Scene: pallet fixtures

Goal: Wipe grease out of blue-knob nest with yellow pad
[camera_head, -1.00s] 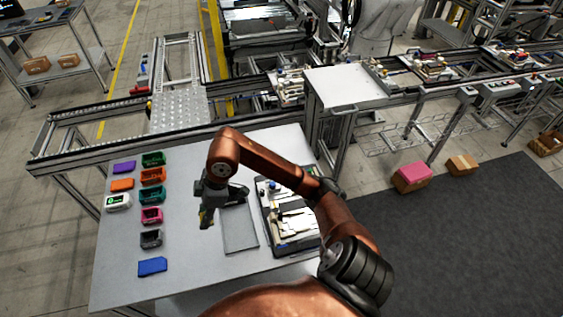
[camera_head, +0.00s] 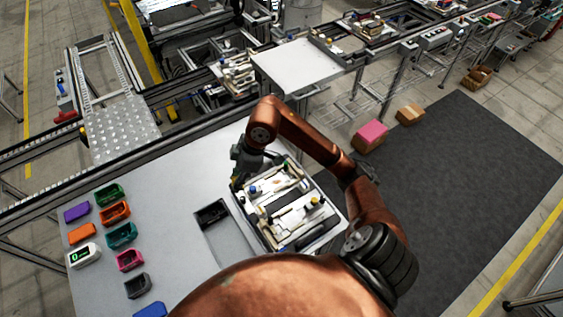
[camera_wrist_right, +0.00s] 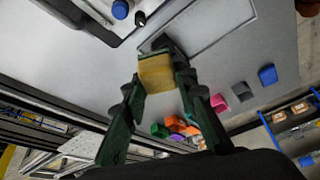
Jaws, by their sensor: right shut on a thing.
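My right gripper (camera_head: 240,178) is shut on the yellow pad (camera_wrist_right: 157,73), which shows between its fingers in the right wrist view. In the head view the pad is hidden or too small to make out. The gripper is above the far left corner of the pallet fixture (camera_head: 268,246). The blue knob (camera_head: 252,189) stands on the fixture just right of and below the gripper; it also shows at the top of the wrist view (camera_wrist_right: 120,9). A yellow knob (camera_head: 314,201) stands further right. I cannot make out grease in the nest. My left gripper is not in view.
A black open holder (camera_head: 211,214) sits on a grey tray (camera_head: 228,247) left of the fixture. Several coloured bins, including a green one (camera_head: 109,194), stand at the table's left. Bare table (camera_head: 170,200) lies between. A conveyor (camera_head: 122,128) runs behind.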

